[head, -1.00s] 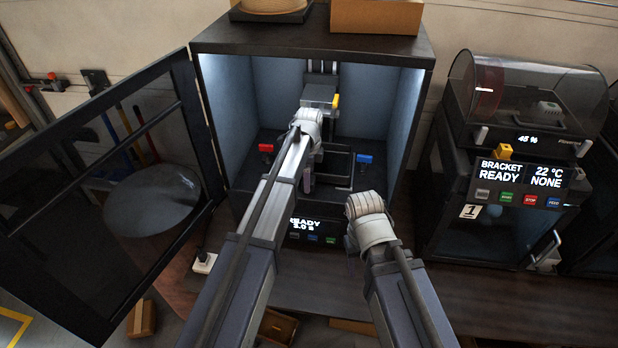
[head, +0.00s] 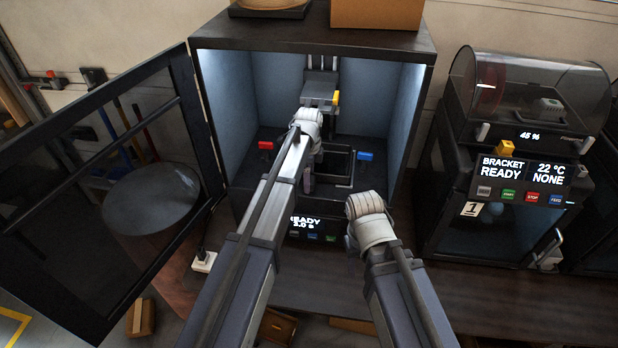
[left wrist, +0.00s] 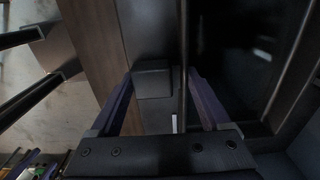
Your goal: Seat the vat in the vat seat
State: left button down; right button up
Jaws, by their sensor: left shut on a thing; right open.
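My left gripper (head: 307,180) reaches into the open printer cabinet, with its forearm hiding part of the interior. It is shut on what looks like the vat (head: 352,168), a dark square frame just right of the fingers, low in the cabinet. In the left wrist view a dark block (left wrist: 153,80) lies between the fingers. The vat seat is dark and mostly hidden; a red lever (head: 265,145) and a blue lever (head: 365,156) flank it. I cannot tell whether the vat touches the seat. My right gripper (head: 352,246) is open outside the cabinet front, its fingers barely visible.
The cabinet door (head: 100,190) stands open to the left. A grey build platform (head: 320,90) with a yellow part hangs above the seat. Another printer (head: 510,190) stands at right. The bench (head: 480,300) in front is clear at right.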

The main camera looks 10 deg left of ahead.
pick_arm(q)
grip_release()
notch_tip(320, 180, up, 8)
jog(key=p, duration=0.8)
jog(key=shift+f, duration=0.1)
